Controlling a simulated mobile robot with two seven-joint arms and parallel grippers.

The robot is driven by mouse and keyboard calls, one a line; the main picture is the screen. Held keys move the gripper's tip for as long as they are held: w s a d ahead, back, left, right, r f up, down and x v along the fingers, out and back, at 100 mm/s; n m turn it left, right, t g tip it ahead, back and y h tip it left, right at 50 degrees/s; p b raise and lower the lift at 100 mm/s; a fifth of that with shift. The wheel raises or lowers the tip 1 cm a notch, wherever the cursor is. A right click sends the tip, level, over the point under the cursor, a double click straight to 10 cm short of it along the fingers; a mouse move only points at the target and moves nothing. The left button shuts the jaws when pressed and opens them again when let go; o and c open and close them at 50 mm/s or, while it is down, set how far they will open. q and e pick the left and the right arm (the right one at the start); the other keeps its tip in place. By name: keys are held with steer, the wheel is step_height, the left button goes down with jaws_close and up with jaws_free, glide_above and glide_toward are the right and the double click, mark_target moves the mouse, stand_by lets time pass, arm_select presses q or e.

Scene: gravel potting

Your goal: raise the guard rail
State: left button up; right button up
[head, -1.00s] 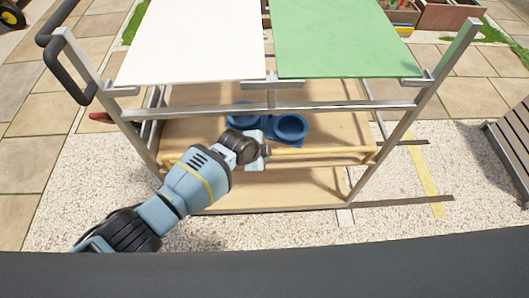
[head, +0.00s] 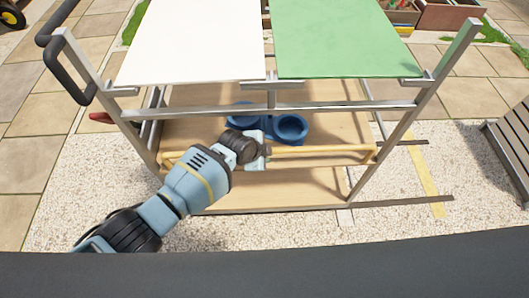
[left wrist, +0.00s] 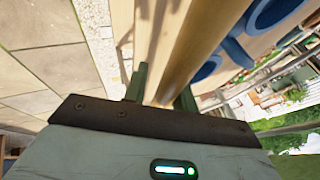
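The guard rail (head: 325,149) is a pale wooden bar along the front of the cart's middle shelf (head: 330,127). It runs roughly level, low at the shelf's front edge. My left gripper (head: 264,154) is at the rail near its middle. In the left wrist view, the rail (left wrist: 195,45) runs between the two dark green fingers (left wrist: 163,90), one on each side, and they look closed on it. The contact itself is partly hidden by the dark gripper plate. My right gripper is in neither view.
Blue pots (head: 290,127) stand on the shelf just behind the rail. Above are a white panel (head: 190,40) and a green panel (head: 345,38), with a metal crossbar (head: 330,106) below them. Metal posts flank the rail. A slatted bench (head: 510,140) is at right.

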arm_select(q)
steer(key=shift+o, duration=1.1)
steer(key=shift+s+a, duration=0.1)
steer(key=p+v, duration=0.2)
steer(key=v, duration=0.5)
steer(key=shift+s+r+p, duration=0.15)
steer(key=shift+r+p, duration=0.2)
steer(key=shift+p, duration=0.05)
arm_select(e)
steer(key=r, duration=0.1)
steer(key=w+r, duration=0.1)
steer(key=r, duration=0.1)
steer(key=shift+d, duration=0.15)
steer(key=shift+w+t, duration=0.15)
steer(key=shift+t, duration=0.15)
